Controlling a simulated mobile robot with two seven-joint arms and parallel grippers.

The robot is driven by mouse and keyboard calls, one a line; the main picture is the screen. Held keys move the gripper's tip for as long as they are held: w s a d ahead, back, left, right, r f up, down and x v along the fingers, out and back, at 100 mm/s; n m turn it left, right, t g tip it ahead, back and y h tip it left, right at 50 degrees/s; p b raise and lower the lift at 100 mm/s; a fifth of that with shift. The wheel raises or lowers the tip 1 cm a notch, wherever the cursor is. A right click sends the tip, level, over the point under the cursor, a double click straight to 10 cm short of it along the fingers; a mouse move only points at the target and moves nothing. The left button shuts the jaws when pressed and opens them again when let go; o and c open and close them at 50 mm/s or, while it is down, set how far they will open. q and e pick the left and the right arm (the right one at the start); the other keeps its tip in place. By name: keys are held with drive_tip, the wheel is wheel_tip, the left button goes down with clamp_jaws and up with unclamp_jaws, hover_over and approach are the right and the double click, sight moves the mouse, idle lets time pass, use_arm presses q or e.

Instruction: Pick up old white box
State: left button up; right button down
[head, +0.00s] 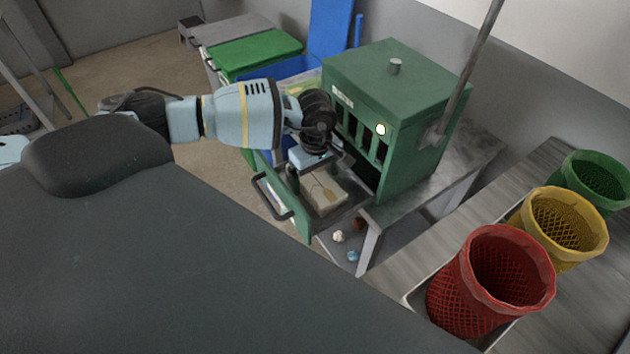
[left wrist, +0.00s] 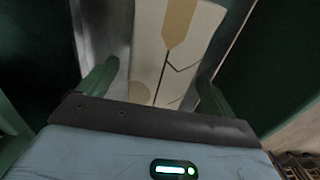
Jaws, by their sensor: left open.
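The old white box (head: 328,199) is cream-white with a tan patch and thin dark lines. In the left wrist view the box (left wrist: 150,60) fills the space ahead of and between the fingers. My left gripper (head: 313,176) is directly above the box, pointing down, and hides part of it. In the left wrist view the left gripper (left wrist: 156,88) has its green fingers spread apart, one toward each side of the box. I cannot tell whether they touch it. My right gripper is not in view.
Small crumpled pieces (head: 338,236) lie below the tray. Red (head: 490,285), yellow (head: 560,235) and green (head: 597,180) mesh baskets stand at right. A green-lidded bin (head: 258,52) is behind.

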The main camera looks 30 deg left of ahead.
use_arm(q)
drive_tip(key=shift+f, duration=0.55)
